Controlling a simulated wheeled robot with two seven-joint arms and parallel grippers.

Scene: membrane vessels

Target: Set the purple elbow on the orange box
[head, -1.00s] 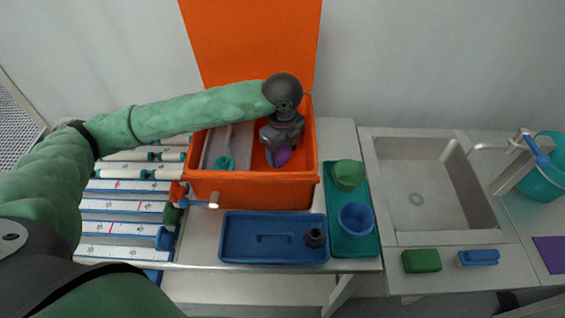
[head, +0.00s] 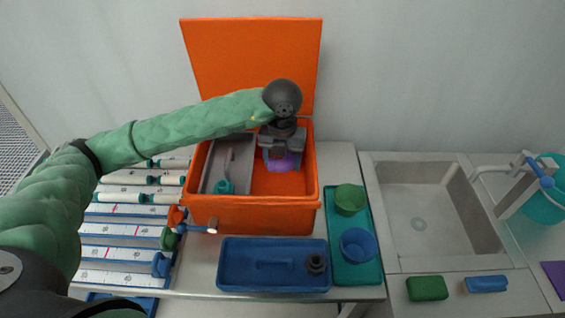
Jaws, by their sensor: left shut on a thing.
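The orange box (head: 258,214) stands on the table with its lid (head: 252,62) raised at the back. My left gripper (head: 282,152) is inside the box opening, pointing down, shut on the purple elbow (head: 284,163). The purple elbow shows below the fingers, partly hidden by them. I cannot tell whether it touches the box floor. My right gripper is not in view.
A grey tray (head: 235,158) with a teal-ended piece (head: 224,187) fills the left part of the box. A blue tray (head: 240,275) and a teal tray (head: 355,272) with green and blue cups lie in front and right. A sink (head: 480,245) is further right.

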